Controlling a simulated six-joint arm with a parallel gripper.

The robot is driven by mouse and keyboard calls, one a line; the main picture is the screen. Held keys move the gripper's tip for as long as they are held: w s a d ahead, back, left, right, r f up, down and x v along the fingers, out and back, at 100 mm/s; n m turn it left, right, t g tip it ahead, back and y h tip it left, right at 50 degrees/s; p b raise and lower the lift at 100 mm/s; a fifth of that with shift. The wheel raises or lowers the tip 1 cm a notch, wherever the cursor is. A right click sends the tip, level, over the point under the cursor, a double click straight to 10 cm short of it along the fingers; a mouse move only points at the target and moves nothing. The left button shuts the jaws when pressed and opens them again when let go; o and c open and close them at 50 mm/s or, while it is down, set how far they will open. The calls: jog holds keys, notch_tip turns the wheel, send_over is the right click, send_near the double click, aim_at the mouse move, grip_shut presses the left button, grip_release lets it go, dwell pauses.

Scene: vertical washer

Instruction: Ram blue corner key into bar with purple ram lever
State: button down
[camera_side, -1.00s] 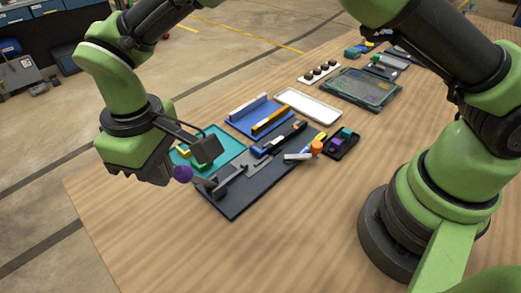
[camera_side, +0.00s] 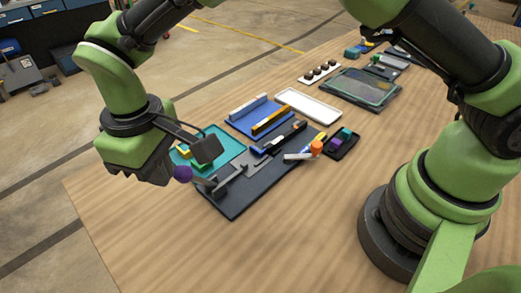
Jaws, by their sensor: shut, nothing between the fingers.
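The purple ball knob (camera_side: 183,174) of the ram lever stands at the near left end of a dark fixture plate (camera_side: 235,208). My gripper (camera_side: 162,174) is shut and empty, with its dark fingers just left of the knob; I cannot tell whether they touch it. A small blue piece (camera_side: 261,151), which looks like the blue corner key, sits on the fixture near the end of a dark bar (camera_side: 284,138). Whether the key is in the bar is too small to tell. Grey ram parts (camera_side: 232,175) lie between the knob and the blue piece.
A teal tray (camera_side: 233,145) with yellow and green pieces is behind the fixture, partly hidden by my gripper. A blue tray (camera_side: 245,124) with bars and a white tray (camera_side: 308,105) lie farther back. An orange-knobbed clamp (camera_side: 317,147) and a small black tray (camera_side: 343,150) are at right.

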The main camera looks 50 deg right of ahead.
jog(key=shift+f, duration=0.1)
jog(key=shift+f, duration=2.25)
jog(key=shift+d, duration=0.1)
jog(key=shift+d, duration=4.65)
jog(key=shift+w+a, duration=0.1)
jog(key=a, duration=0.9)
jog(key=shift+a, duration=0.15)
jog(key=shift+r, duration=0.15)
notch_tip(320, 180, up, 7)
